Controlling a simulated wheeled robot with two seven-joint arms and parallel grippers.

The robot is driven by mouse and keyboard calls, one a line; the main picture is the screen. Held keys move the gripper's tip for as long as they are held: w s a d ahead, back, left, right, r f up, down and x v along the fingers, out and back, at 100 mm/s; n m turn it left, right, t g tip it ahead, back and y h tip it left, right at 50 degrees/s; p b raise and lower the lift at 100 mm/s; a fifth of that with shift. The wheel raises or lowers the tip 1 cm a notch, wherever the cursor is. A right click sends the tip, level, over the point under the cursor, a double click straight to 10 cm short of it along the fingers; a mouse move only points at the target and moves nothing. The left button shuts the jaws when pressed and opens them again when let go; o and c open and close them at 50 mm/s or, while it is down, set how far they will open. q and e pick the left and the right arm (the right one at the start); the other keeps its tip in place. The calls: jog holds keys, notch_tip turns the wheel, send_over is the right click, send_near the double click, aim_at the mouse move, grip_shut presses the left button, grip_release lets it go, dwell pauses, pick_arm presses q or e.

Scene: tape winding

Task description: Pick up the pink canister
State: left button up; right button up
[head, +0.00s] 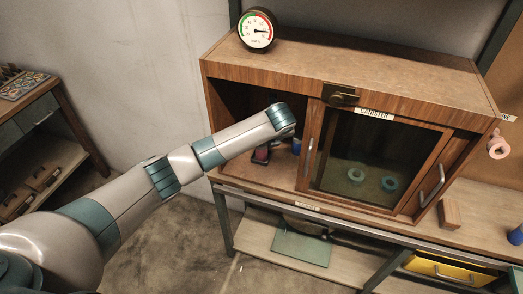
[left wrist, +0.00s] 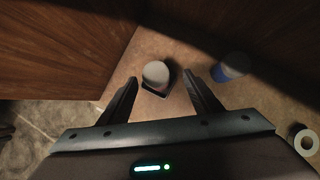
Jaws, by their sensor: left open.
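The pink canister (head: 261,154) stands in the open left part of the wooden cabinet, low and in shadow, partly behind my left arm. In the left wrist view a canister with a pale round top (left wrist: 156,74) stands on a small dark square base; its pink colour barely shows there. My left gripper (left wrist: 160,80) is open, with one finger on each side of that canister in the picture. I cannot tell how far the fingertips are above or short of it. In the head view the fingers are hidden behind my wrist. My right gripper is not in view.
A blue canister (left wrist: 232,67) stands just right of the fingers, and a pale ring (left wrist: 305,142) lies farther right. The cabinet's wooden wall (left wrist: 65,40) is close on the left. A glass door (head: 372,160) marked CANISTER covers the right part. A gauge (head: 258,30) sits on top.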

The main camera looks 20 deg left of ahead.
aim_at(261, 150)
pick_arm(q)
jog(key=shift+w+a+f+p, duration=0.2)
jog(key=shift+a+f+p, duration=0.15)
jog(key=shift+f+p, duration=0.15)
jog(key=shift+p+x, duration=0.4)
jog(key=shift+x, duration=1.5)
jog(key=shift+s+a, duration=0.1)
jog(key=shift+c, duration=0.6)
jog(key=c, duration=1.1)
